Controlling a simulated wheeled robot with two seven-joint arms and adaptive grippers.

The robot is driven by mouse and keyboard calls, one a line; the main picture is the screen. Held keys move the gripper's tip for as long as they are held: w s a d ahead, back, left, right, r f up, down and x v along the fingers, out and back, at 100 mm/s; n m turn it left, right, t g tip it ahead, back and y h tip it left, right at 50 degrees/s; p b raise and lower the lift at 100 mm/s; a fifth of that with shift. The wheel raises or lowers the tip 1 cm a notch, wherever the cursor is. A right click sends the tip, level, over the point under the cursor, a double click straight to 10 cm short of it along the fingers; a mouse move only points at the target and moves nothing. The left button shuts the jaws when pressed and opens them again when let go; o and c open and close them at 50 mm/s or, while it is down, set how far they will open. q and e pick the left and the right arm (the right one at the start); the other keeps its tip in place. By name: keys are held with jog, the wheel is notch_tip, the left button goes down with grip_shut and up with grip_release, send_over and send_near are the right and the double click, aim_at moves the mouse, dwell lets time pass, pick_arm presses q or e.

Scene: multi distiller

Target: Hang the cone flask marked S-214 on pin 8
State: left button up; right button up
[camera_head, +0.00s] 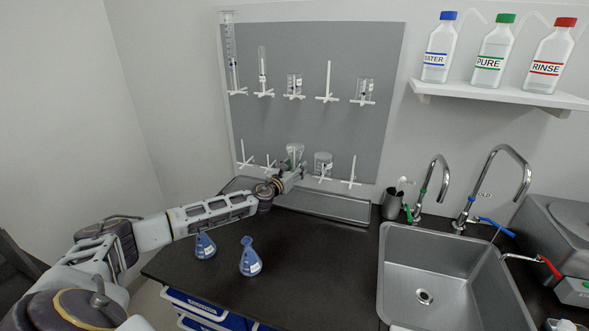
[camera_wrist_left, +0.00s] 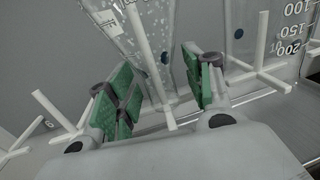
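A clear cone flask (camera_head: 295,150) is upside down at the middle pin place of the lower row on the grey pegboard (camera_head: 325,120). Its label mark is not readable. In the left wrist view the wet-looking glass (camera_wrist_left: 155,40) narrows downward, with a white pin (camera_wrist_left: 138,35) showing through or beside it. My left gripper (camera_head: 293,172) is at the flask's lower end. In the left wrist view its green-padded fingers (camera_wrist_left: 163,90) stand apart on either side of the neck; the pads do not clearly press on the glass. My right gripper is out of view.
A beaker (camera_head: 323,163) hangs just right of the flask. Bare pins flank them; glassware hangs above. A metal drip tray (camera_head: 325,204) lies below. Two blue flasks (camera_head: 205,246) (camera_head: 250,258) stand on the black counter (camera_head: 320,270). A sink (camera_head: 450,270) is at right.

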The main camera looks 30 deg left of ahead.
pick_arm(q)
jog(key=shift+f, duration=0.1)
jog(key=shift+s+a+f, duration=0.1)
jog(key=shift+s, duration=0.95)
jog(key=s+d, duration=0.1)
jog(key=s, duration=0.8)
jog(key=shift+s+r, duration=0.25)
jog(key=shift+s, duration=0.15)
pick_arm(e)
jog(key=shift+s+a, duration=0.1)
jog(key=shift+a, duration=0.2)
pick_arm(q)
jog(key=shift+d, duration=0.1)
jog(key=shift+s, duration=0.2)
jog(key=s+d+p, duration=0.1)
jog(key=s+p, duration=0.1)
jog(key=s, duration=0.4)
jog(key=shift+s+d+p, duration=0.25)
jog(key=shift+d+p, duration=0.05)
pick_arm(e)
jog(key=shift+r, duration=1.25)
